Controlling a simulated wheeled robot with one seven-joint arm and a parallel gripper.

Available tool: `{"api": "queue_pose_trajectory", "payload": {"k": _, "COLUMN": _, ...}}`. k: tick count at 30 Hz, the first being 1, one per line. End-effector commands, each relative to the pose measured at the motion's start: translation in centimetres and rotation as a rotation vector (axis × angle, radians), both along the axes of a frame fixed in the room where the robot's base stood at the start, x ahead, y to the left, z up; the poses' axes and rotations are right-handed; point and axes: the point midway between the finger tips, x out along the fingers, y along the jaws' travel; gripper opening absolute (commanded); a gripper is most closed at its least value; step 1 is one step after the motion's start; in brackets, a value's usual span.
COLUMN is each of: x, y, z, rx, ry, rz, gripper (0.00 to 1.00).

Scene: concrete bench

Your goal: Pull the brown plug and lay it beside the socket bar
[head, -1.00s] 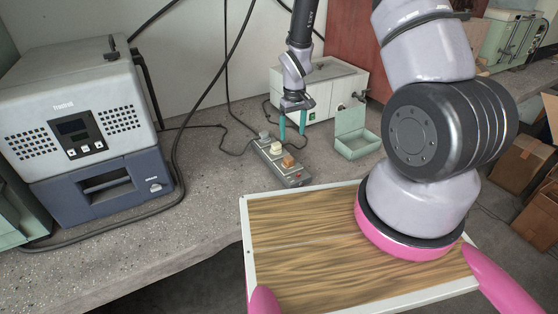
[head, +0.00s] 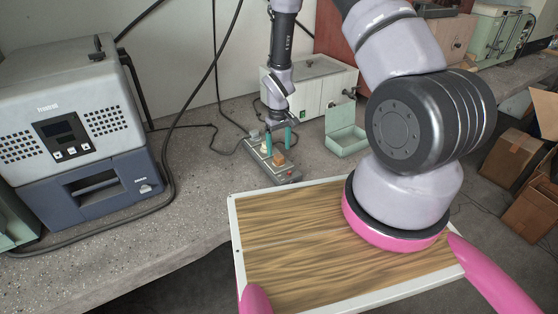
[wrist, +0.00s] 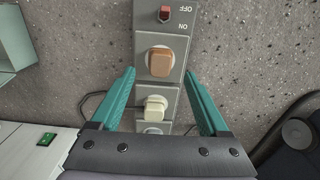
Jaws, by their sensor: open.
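The brown plug (head: 278,159) sits in the grey socket bar (head: 289,177) on the bench. In the wrist view the brown plug (wrist: 161,62) is in the socket nearest the red switch, ahead of the fingertips. A cream plug (wrist: 155,108) sits in the socket behind it, between the teal fingers; in the head view the cream plug (head: 265,147) is partly behind a finger. My gripper (head: 278,143) is open above the bar, its fingers either side of it. In the wrist view my gripper (wrist: 160,72) holds nothing.
A green open box (head: 346,143) stands right of the bar. A white unit (head: 320,88) is behind it and a grey-blue machine (head: 75,125) is at the left. Black cables (head: 172,150) run over the bench. Bare bench lies left of the bar.

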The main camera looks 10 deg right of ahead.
Motion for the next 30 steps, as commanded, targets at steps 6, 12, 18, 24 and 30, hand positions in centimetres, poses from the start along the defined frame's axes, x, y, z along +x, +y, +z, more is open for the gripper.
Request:
{"api": "queue_pose_trajectory", "payload": {"k": 6, "x": -0.1, "y": 0.0, "z": -2.9, "rx": -0.001, "ry": 0.002, "rz": -0.001, "gripper": 0.79}}
{"api": "queue_pose_trajectory", "payload": {"k": 12, "x": 0.0, "y": 0.0, "z": -4.3, "rx": 0.000, "ry": 0.000, "rz": -0.001, "gripper": 0.79}}
{"api": "queue_pose_trajectory", "payload": {"k": 18, "x": 0.0, "y": 0.0, "z": -4.6, "rx": 0.000, "ry": 0.000, "rz": -0.001, "gripper": 0.79}}
{"api": "queue_pose_trajectory", "payload": {"k": 24, "x": 0.0, "y": 0.0, "z": -4.6, "rx": 0.000, "ry": 0.000, "rz": -0.001, "gripper": 0.79}}
{"api": "queue_pose_trajectory", "payload": {"k": 30, "x": 0.0, "y": 0.0, "z": -4.6, "rx": 0.000, "ry": 0.000, "rz": -0.001, "gripper": 0.79}}
